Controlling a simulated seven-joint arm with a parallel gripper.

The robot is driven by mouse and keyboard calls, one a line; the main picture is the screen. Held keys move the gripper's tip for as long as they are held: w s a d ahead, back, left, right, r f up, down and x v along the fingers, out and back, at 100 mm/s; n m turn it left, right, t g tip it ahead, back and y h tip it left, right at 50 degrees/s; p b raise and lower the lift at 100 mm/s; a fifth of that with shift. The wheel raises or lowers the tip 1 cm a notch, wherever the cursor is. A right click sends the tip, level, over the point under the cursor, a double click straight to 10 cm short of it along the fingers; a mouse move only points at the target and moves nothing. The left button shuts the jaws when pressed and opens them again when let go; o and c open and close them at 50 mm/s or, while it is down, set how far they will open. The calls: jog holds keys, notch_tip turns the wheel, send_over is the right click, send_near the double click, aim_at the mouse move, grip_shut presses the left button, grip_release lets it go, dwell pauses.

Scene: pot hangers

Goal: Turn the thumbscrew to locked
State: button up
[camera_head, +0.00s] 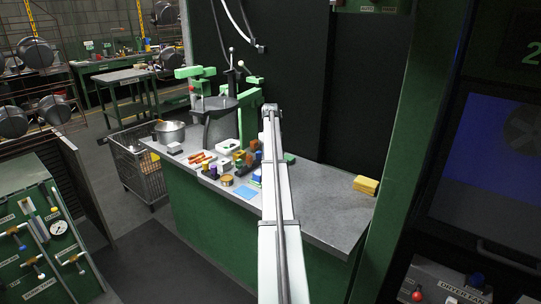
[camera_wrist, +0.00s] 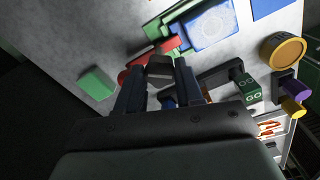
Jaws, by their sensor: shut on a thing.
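In the wrist view my gripper (camera_wrist: 160,80) is shut on a small dark grey block-like piece (camera_wrist: 159,68). I cannot tell for sure whether this piece is the thumbscrew, nor which way it is turned. A red bar (camera_wrist: 138,65) runs slantwise just beyond the fingertips, close to the piece. A green-edged fixture with a pale blue patterned plate (camera_wrist: 208,29) lies beyond it. In the head view my white arm reaches over the bench (camera_head: 325,200) and hides the gripper's fingers and what they hold.
A green block (camera_wrist: 97,84) lies left of the gripper on the grey bench. A yellow roll (camera_wrist: 283,49), a dark green block (camera_wrist: 249,90) and a purple piece (camera_wrist: 296,91) crowd the right. A yellow sponge (camera_head: 366,185) sits at the bench's right end, with clear surface before it.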

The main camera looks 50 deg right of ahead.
jog(key=m, duration=1.2)
jog(key=shift+a, duration=0.1)
dwell(0.6)
jog(key=o, duration=1)
jog(key=shift+o, duration=0.2)
jog(key=shift+r, duration=0.1)
notch_tip(320, 180, up, 14)
jog(key=shift+f, duration=0.2)
